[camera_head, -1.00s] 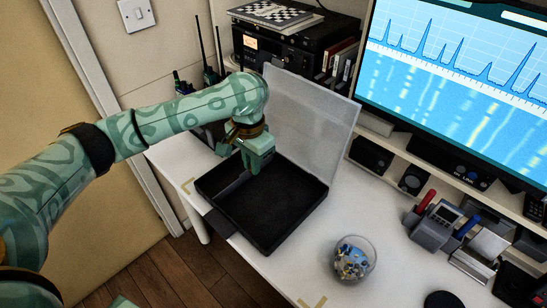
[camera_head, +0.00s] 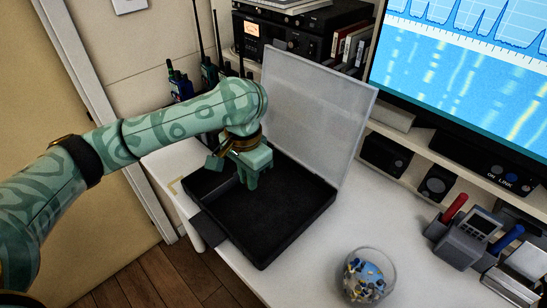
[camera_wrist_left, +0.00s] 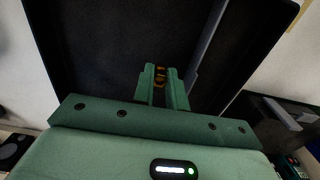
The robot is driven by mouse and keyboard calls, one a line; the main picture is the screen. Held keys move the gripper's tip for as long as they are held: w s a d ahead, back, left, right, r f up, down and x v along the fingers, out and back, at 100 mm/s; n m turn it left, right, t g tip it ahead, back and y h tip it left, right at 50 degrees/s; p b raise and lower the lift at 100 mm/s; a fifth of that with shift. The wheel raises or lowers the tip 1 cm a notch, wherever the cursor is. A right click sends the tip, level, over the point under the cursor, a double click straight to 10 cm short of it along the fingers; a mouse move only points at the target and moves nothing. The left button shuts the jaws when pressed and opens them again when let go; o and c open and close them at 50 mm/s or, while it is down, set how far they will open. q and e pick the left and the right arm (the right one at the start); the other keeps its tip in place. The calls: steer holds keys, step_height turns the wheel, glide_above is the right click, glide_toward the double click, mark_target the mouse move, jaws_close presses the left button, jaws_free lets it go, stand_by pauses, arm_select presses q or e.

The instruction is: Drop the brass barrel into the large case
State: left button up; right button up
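The large case (camera_head: 325,207) is a black open tray with a translucent lid standing up at its back, on the white desk. My left gripper (camera_head: 250,181) is over the inside of the case, towards its back left. In the left wrist view the fingers (camera_wrist_left: 162,88) are closed around the small brass barrel (camera_wrist_left: 160,77), with the black case floor behind it. A thin divider (camera_wrist_left: 208,42) runs beside the fingers. In the head view the barrel is hidden by the fingers. My right gripper is not in view.
A glass bowl (camera_head: 365,277) of small coloured parts stands right of the case. A grey tool holder (camera_head: 460,245) is farther right. Radios with antennas (camera_head: 207,77) stand behind my left arm. The raised lid (camera_head: 315,110) borders the gripper's space.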

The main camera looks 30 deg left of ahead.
arm_select(q)
steer(key=o, duration=0.5)
step_height(320, 180, up, 9)
steer(key=p, duration=0.6)
steer(key=shift+f, duration=0.2)
step_height(320, 180, up, 8)
steer(key=p, duration=0.5)
steer(key=shift+f, duration=0.15)
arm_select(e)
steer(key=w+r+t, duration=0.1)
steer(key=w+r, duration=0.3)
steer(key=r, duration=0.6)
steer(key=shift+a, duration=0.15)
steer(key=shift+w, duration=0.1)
